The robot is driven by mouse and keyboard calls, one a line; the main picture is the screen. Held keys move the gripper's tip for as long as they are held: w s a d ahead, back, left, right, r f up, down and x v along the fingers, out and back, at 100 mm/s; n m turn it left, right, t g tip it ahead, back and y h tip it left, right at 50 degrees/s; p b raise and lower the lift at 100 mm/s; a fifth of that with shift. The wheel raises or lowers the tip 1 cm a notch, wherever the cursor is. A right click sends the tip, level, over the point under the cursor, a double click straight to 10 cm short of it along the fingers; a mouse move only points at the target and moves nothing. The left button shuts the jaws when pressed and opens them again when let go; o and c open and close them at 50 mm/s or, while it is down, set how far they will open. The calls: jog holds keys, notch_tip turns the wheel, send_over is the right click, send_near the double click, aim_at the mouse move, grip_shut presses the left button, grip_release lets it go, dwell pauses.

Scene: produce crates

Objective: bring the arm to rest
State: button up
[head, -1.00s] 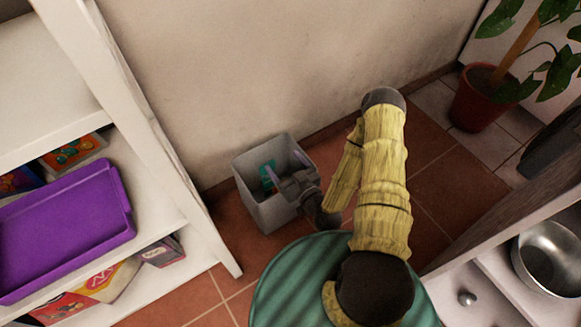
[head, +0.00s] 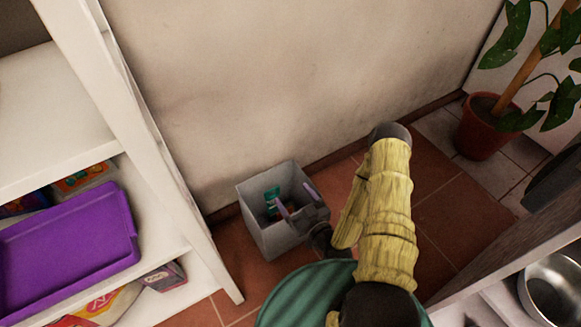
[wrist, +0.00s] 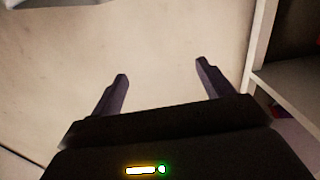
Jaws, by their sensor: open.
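My gripper (head: 297,200) is at the end of my yellow, wood-textured arm, at the grey bin in the head view. Its two fingers are apart, with nothing between them. In the wrist view the open fingers (wrist: 161,85) point toward the bare wall. The grey bin (head: 284,239) stands on the tiled floor against the wall. A teal item (head: 272,199) shows inside it, with something reddish beside it. My gripper hides part of the bin's right rim. I cannot tell whether the fingers are above the rim or touching it.
A white shelf unit (head: 150,150) stands at the left, with a purple tray (head: 70,240) and boxes on it. A potted plant (head: 478,133) stands at the back right. A metal bowl (head: 556,290) sits on furniture at the lower right. Some red floor is clear beyond my arm.

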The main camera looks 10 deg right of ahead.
jog(key=shift+w, duration=0.1)
jog(key=w+d+r+g+h+p, duration=0.1)
jog(key=d+r+g+h+p, duration=0.15)
jog(key=r+g, duration=0.4)
jog(key=d+r+g+h+p, duration=0.2)
jog(key=d+r+g+h, duration=0.15)
jog(key=r, duration=0.55)
jog(key=s+r+m+g+p, duration=0.25)
jog(key=s+r+m, duration=0.25)
jog(key=s+r, duration=0.65)
notch_tip(320, 180, up, 39)
jog(key=g+p, duration=0.1)
jog(key=p, duration=3.6)
jog(key=shift+w+h, duration=0.4)
jog(key=shift+a+f, duration=0.1)
jog(key=shift+f, duration=0.05)
jog(key=shift+c, duration=0.2)
